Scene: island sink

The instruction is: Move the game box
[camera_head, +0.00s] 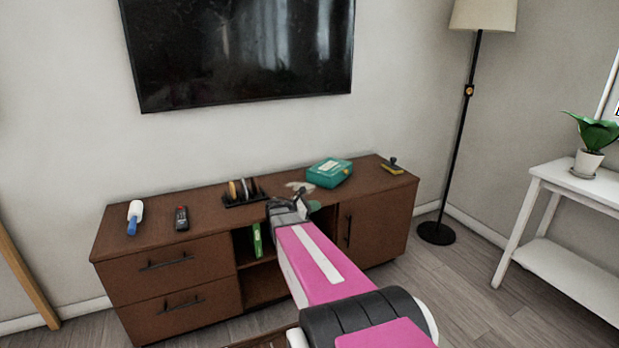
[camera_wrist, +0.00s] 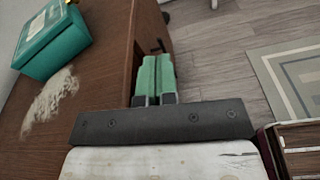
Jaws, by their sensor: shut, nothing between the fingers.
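A thin green case (camera_head: 257,240) stands upright in the open middle compartment of the brown cabinet; it looks like a game box. A teal box (camera_head: 330,172) with a pale label lies on the cabinet top; it also shows at the upper left in the wrist view (camera_wrist: 52,40). I cannot tell for sure which is the game box. My gripper (camera_head: 314,206) is at the cabinet's front edge, just in front of the teal box and right of the green case. Its green fingers (camera_wrist: 157,62) are shut together and empty, apart from both.
The cabinet top (camera_head: 155,228) also holds a white-and-blue roller (camera_head: 134,217), a remote (camera_head: 182,218), a dark rack (camera_head: 243,192), a pale powdery patch (camera_head: 299,187) and a yellow-and-black object (camera_head: 392,166). A floor lamp (camera_head: 466,130) and white table (camera_head: 570,183) stand right.

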